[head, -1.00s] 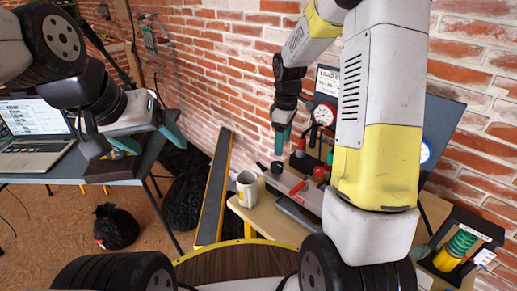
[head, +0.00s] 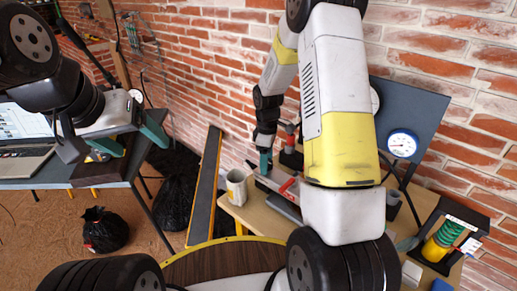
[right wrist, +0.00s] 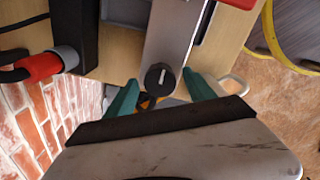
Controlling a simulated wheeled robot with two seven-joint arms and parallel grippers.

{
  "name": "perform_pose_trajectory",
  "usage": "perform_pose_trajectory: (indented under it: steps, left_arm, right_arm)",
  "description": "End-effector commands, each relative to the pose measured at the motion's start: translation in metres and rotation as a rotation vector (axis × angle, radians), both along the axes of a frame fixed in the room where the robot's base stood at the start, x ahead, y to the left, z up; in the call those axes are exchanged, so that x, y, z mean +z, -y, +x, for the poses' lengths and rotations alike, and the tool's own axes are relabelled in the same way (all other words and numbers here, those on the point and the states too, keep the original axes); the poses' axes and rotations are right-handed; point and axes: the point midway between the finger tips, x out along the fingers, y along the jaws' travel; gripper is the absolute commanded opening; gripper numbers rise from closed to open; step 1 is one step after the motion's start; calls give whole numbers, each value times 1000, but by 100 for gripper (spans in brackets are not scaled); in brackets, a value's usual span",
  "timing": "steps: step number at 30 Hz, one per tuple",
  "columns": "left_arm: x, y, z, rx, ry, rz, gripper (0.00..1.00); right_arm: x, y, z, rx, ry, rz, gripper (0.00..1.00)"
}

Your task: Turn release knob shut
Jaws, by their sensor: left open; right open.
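The release knob (right wrist: 160,77) is a small black round knob with a white line, at the end of a grey metal body (right wrist: 175,35) in the right wrist view. My right gripper (right wrist: 163,92) is open, with one teal finger on each side of the knob. I cannot tell whether the fingers touch it. In the head view my right gripper (head: 265,160) is low over the bench beside the body's far left end and hides the knob. My left gripper (head: 130,139) is open and empty near the laptop table.
A white mug (head: 236,187) stands on the wooden bench (head: 242,213) close to my right gripper. A red handle (head: 287,186) lies along the body. A caddy with a green coil (head: 448,233) stands front right. The brick wall (head: 215,65) is behind.

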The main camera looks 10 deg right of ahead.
Motion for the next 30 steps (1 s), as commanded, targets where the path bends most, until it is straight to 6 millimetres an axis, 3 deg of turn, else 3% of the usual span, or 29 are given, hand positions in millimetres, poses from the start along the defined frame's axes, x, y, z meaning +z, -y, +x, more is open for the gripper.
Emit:
perform_pose_trajectory:
  steps: [3, 12, 23, 30]
  left_arm:
    - [0, 0, 0, 0, 0, 0, 76]
    - [0, 0, 0, 0, 0, 0, 76]
    - [0, 0, 0, 0, 0, 0, 76]
    - [0, 0, 0, 0, 0, 0, 76]
  right_arm:
    - [0, 0, 0, 0, 0, 0, 59]
    - [0, 0, 0, 0, 0, 0, 1]
    - [0, 0, 0, -62, 0, 0, 1]
    - [1, 0, 0, -226, 1, 0, 1]
